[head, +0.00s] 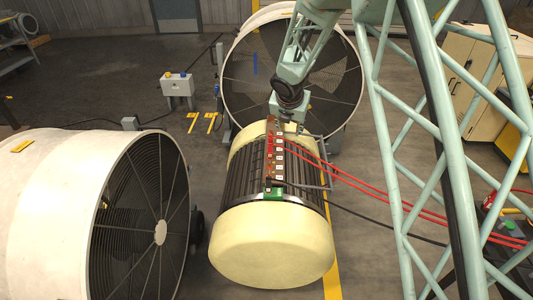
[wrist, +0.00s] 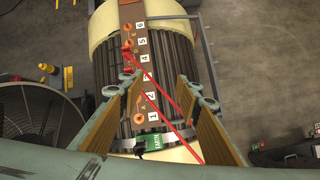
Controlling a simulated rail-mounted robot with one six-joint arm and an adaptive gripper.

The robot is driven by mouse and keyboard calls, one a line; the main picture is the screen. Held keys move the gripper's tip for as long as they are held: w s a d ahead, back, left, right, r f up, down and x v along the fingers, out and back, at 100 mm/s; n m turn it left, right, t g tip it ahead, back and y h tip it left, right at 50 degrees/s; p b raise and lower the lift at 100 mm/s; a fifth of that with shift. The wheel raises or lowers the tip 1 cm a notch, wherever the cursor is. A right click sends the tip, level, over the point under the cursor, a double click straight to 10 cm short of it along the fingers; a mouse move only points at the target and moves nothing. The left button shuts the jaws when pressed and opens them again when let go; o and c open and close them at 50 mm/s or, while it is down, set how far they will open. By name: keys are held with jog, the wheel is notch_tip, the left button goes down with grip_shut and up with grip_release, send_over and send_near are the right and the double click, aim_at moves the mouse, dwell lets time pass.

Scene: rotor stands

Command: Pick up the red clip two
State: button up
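In the wrist view, two red clips sit on the left side of a brown terminal strip (wrist: 134,12) with numbered white labels. The upper red clip (wrist: 127,51) is near labels 4 and 5, and the lower red clip (wrist: 127,69) is just below it. I cannot tell which is clip two. Each has a red cable running down to the right. In the head view the red cables (head: 350,180) leave the strip (head: 270,150) to the right. My gripper (wrist: 160,88) is open and empty above the strip, its brown-padded fingers apart; it also shows in the head view (head: 291,112).
The strip lies along a ribbed cylinder with cream ends (head: 272,245). A green block (wrist: 153,142) with a black cable sits at its near end. Large fan housings (head: 40,200) stand left and behind (head: 245,55). A metal frame (wrist: 208,55) runs along the cylinder's right side.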

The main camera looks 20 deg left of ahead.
aim_at(270, 148)
jog(key=s+a+f+n, duration=0.1)
jog(key=a+f+n, duration=0.2)
jog(key=a+f, duration=0.4)
jog(key=shift+a+f+y, duration=0.25)
jog(key=shift+a+y, duration=0.05)
jog(key=shift+a, duration=0.35)
jog(key=shift+b+x, duration=1.05)
jog(key=shift+x, duration=3.25)
jog(key=shift+s+f, duration=0.1)
jog(key=shift+b+x, duration=0.75)
jog(key=shift+x, duration=1.8)
jog(key=c, duration=1)
